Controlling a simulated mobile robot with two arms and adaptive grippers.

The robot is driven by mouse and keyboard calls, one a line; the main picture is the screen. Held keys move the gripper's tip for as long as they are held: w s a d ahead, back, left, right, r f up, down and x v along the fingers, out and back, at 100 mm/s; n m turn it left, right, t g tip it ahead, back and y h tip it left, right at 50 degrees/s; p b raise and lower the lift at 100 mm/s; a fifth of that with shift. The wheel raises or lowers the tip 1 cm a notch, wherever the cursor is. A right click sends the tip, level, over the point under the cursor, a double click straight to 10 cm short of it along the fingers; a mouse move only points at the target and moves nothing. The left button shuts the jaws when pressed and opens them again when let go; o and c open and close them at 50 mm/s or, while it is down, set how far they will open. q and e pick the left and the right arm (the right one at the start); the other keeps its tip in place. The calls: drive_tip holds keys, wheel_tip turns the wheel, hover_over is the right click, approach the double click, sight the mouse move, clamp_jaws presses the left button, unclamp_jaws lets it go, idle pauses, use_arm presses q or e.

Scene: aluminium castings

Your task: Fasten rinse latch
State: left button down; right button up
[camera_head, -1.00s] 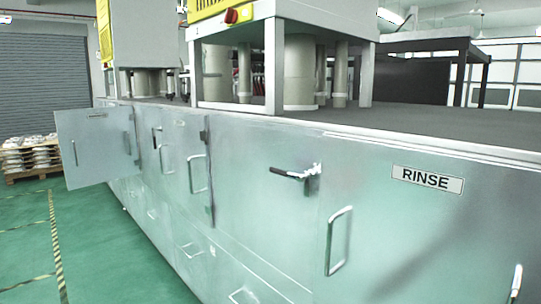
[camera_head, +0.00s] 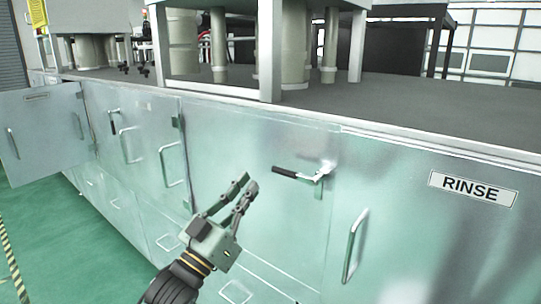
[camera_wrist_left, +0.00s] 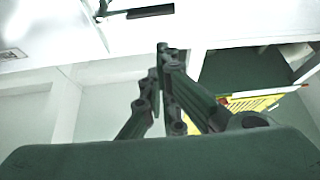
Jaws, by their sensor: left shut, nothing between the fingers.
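The rinse latch (camera_head: 300,174) is on the cabinet front beside the seam left of the rinse door (camera_head: 420,235). Its black grip points left and its silver bracket is at the right end. The door carries a RINSE label (camera_head: 473,188). My left gripper (camera_head: 248,183) is in front of the cabinet, below and left of the latch and apart from it in the picture. It is shut and empty, fingers pointing up and right. Its fingers also show in the left wrist view (camera_wrist_left: 166,50). My right gripper is not in view.
The rinse door has a silver pull handle (camera_head: 355,245). Further left, another cabinet door (camera_head: 40,130) stands open into the green aisle. Metal posts and frames (camera_head: 270,50) stand on the grey cabinet top. The floor (camera_head: 80,240) at the left is clear.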

sight(299, 180)
use_arm(q)
drive_tip(key=w+d+r+p, duration=0.4)
drive_tip(key=w+d+r, duration=0.1)
drive_tip(key=w+r, duration=0.15)
drive_tip(key=f, duration=0.1)
drive_tip(key=d+f+p, duration=0.1)
drive_tip(key=f, duration=0.1)
drive_tip(key=shift+w+d+f+h, duration=0.15)
drive_tip(key=shift+f+h, duration=0.1)
drive_tip(key=shift+h, duration=0.15)
idle(0.3)
